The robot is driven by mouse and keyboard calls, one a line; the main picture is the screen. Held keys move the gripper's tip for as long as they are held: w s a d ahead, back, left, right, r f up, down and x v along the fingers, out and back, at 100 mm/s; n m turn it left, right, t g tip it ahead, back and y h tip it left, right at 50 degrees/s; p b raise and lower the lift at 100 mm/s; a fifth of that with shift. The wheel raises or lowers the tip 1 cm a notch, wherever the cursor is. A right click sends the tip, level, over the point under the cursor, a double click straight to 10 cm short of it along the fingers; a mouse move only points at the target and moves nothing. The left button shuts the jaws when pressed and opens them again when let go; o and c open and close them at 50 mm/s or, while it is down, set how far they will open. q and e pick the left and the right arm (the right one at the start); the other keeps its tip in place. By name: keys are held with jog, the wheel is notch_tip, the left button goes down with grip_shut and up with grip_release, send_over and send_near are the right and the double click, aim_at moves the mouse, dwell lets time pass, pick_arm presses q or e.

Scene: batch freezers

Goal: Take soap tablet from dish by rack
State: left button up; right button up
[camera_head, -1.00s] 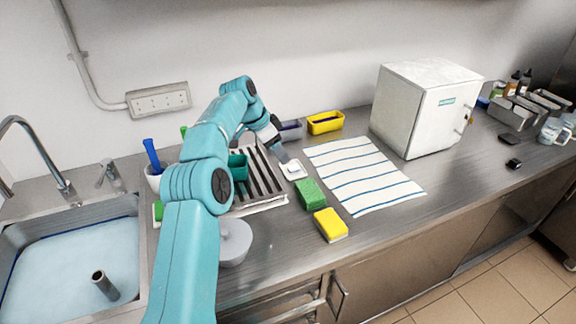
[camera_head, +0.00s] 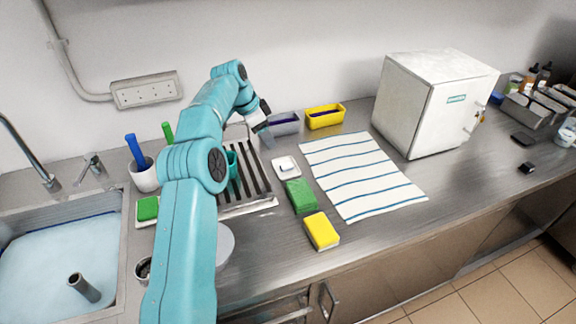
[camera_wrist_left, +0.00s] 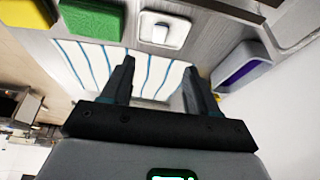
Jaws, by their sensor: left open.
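The white soap tablet (camera_head: 287,168) lies in a small white square dish (camera_head: 293,176) on the counter, just right of the striped rack (camera_head: 262,203). In the left wrist view the tablet (camera_wrist_left: 160,34) sits in the dish (camera_wrist_left: 182,32) beyond the fingertips. My left gripper (camera_head: 268,141) is behind and a little left of the dish in the head view. In the left wrist view its fingers (camera_wrist_left: 159,66) are spread apart with nothing between them. My right gripper is out of view.
A green sponge (camera_head: 301,196) and a yellow sponge (camera_head: 322,231) lie in front of the dish. A striped towel (camera_head: 365,185) is to the right. A grey-purple bin (camera_head: 284,126) and a yellow bin (camera_head: 325,117) stand behind. A white freezer box (camera_head: 410,110) stands further right.

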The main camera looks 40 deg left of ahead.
pick_arm(q)
send_near(285, 165)
jog(key=shift+x, duration=1.2)
jog(key=shift+s+f, duration=0.1)
jog(key=shift+f, duration=0.05)
jog(key=shift+d+f+p, duration=0.15)
jog(key=shift+f+p, duration=0.15)
jog(key=shift+p, duration=0.05)
jog(key=p+x, duration=0.1)
jog(key=x, duration=0.3)
jog(key=shift+w+f+p, duration=0.1)
jog(key=shift+w+p, duration=0.2)
jog(key=shift+d+f, duration=0.1)
jog(key=shift+f, duration=0.25)
jog(key=shift+w, duration=0.1)
grip_shut()
